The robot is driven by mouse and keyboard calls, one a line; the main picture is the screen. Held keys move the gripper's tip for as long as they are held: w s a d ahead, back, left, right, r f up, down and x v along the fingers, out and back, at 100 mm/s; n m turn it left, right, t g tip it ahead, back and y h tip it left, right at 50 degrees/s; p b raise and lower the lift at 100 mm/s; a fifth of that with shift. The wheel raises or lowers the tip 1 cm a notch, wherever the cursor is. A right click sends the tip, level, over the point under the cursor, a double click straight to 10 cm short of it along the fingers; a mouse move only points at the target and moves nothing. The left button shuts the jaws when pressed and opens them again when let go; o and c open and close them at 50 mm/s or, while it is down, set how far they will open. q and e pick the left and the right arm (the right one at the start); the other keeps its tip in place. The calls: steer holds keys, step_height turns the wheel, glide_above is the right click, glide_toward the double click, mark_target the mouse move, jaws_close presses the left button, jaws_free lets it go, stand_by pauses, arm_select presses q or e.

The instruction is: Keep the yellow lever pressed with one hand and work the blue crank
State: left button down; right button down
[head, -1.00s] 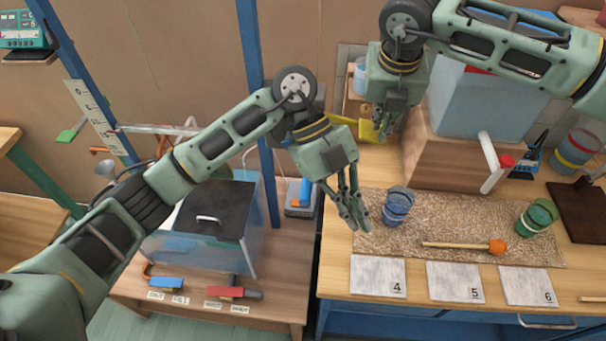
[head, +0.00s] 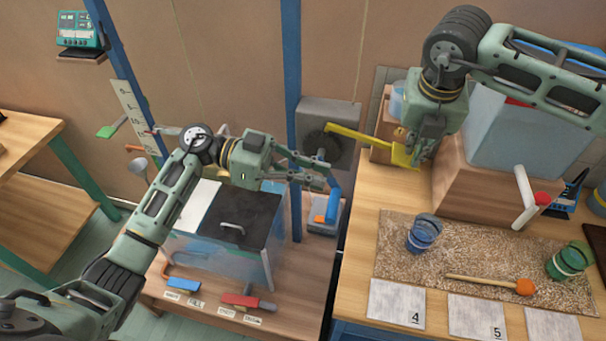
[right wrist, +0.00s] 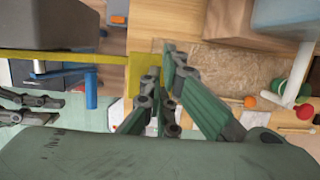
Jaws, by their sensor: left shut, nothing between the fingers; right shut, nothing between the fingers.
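The yellow lever (head: 365,141) runs from a grey box to a flat yellow paddle, which also shows in the right wrist view (right wrist: 141,72). My right gripper (head: 418,158) is shut and empty at the paddle. Its fingers (right wrist: 160,110) overlap the paddle's edge in the right wrist view; I cannot tell whether they press it. The blue crank (head: 333,206) has an upright blue handle, seen clear of fingers in the right wrist view (right wrist: 91,90). My left gripper (head: 328,172) is shut and empty, close to the crank's top; contact is unclear.
The grey box (head: 327,120) stands behind the crank, beside a blue post (head: 291,60). A clear tank (head: 270,250) with a dark lid lies under my left arm. Blue cup (head: 424,232), green cup (head: 568,262) and orange-headed mallet (head: 490,283) lie on the right table's mat.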

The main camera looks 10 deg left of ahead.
arm_select(q)
glide_above(329, 207)
steer(key=d, duration=0.2)
steer(key=f, duration=0.1)
steer(key=a+f, duration=0.1)
steer(key=f, duration=0.1)
steer(key=shift+a+f, duration=0.35)
steer(key=shift+f, duration=0.05)
steer(key=shift+a+f, duration=0.2)
steer(key=shift+f, duration=0.15)
steer(key=a+f+y, duration=0.1)
steer(key=y, duration=0.1)
steer(key=shift+a+f+y, duration=0.1)
steer(key=shift+a+y, duration=0.05)
steer(key=shift+y, duration=0.25)
